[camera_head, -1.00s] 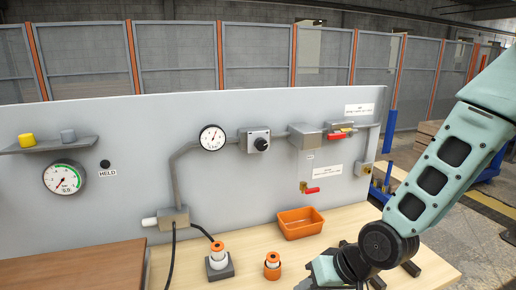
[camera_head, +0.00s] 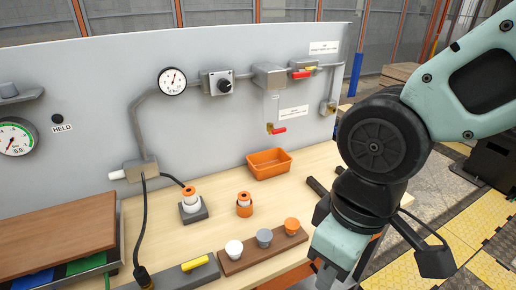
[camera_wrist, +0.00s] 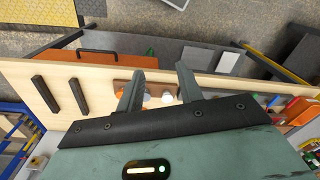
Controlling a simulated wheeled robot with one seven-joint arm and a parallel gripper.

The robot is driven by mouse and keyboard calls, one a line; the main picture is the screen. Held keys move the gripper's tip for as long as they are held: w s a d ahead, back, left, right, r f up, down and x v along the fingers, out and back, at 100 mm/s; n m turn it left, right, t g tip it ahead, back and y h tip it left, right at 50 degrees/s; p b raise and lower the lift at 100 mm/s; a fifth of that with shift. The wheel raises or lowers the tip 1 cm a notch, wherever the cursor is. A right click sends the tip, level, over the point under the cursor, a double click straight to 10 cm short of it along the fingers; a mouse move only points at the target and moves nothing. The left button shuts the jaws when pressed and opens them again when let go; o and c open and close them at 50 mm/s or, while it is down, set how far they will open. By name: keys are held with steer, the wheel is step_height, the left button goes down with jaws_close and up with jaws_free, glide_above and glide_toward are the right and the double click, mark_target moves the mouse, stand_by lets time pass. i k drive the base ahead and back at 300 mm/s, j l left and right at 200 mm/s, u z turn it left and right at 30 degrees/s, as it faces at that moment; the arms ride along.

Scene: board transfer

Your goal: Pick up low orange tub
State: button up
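The low orange tub (camera_head: 268,168) is an open, rectangular bin. It sits upright on the wooden table near the foot of the grey panel, and it looks empty. My gripper hangs over the table's front right edge in the head view, nearer to the camera than the tub and apart from it. Its fingertips are out of that view. In the wrist view my gripper (camera_wrist: 160,78) has its two fingers spread with nothing held between them. I cannot make out the tub in the wrist view.
A brown block (camera_head: 262,250) with white, grey and orange knobs lies in front of the tub. An orange-and-white cylinder (camera_head: 244,206) and another on a grey base (camera_head: 192,208) stand to its left. Dark bars (camera_wrist: 45,94) lie on the table. The panel (camera_head: 220,130) closes off the back.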

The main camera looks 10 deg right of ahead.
mark_target(268, 163)
steer(key=i+j, duration=0.25)
steer(key=i, duration=0.15)
steer(key=i+j+z, duration=0.15)
steer(key=i, duration=0.25)
